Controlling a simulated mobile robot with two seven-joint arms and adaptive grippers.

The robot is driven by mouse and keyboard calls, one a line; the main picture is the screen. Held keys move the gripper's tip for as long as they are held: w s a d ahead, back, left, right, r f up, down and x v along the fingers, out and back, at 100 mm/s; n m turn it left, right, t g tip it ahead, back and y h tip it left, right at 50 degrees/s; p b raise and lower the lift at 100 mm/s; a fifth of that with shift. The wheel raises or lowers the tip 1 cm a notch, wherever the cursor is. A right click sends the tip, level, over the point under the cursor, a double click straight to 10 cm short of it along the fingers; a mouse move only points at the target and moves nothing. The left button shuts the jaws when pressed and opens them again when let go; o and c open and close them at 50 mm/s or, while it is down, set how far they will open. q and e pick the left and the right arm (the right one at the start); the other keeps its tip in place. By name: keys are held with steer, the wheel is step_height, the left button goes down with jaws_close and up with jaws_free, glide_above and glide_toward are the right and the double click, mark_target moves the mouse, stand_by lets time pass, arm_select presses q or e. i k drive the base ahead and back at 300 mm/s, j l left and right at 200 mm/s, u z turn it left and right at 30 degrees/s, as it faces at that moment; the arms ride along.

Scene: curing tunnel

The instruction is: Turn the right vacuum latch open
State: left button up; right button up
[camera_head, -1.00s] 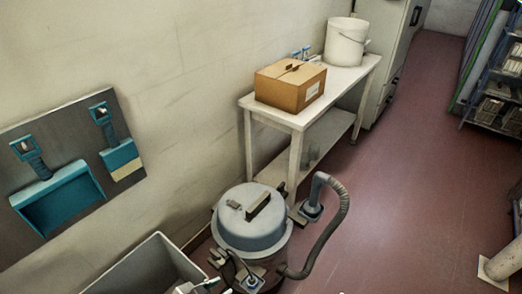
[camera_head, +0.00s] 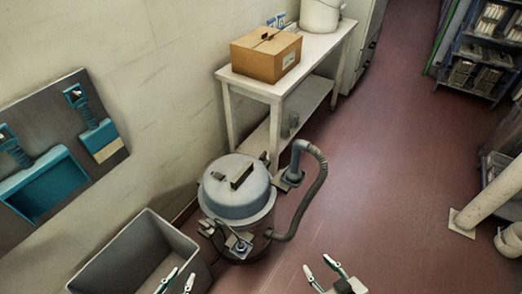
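The vacuum (camera_head: 236,205) stands on the floor near the wall, a grey drum with a rounded lid and a dark handle on top. A small fitting on a pale plate (camera_head: 239,244) shows on its front side. Another fitting with a plate (camera_head: 289,178) is at its right, by the hose. I cannot tell which part is the right latch. My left gripper (camera_head: 180,279) is open and empty at the bottom edge, in front of the grey bin. My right gripper (camera_head: 322,268) is open and empty at the bottom, right of and apart from the vacuum.
A grey open bin (camera_head: 100,268) stands left of the vacuum. The hose (camera_head: 318,185) arches out on the right. A white table (camera_head: 243,85) with a cardboard box (camera_head: 266,55) and bucket (camera_head: 320,15) stands behind. Floor to the right is clear up to a pale pipe (camera_head: 485,203).

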mark_target(263, 158)
steer(key=i+l+z, duration=0.6)
steer(key=i+l, duration=0.1)
steer(key=l, duration=0.05)
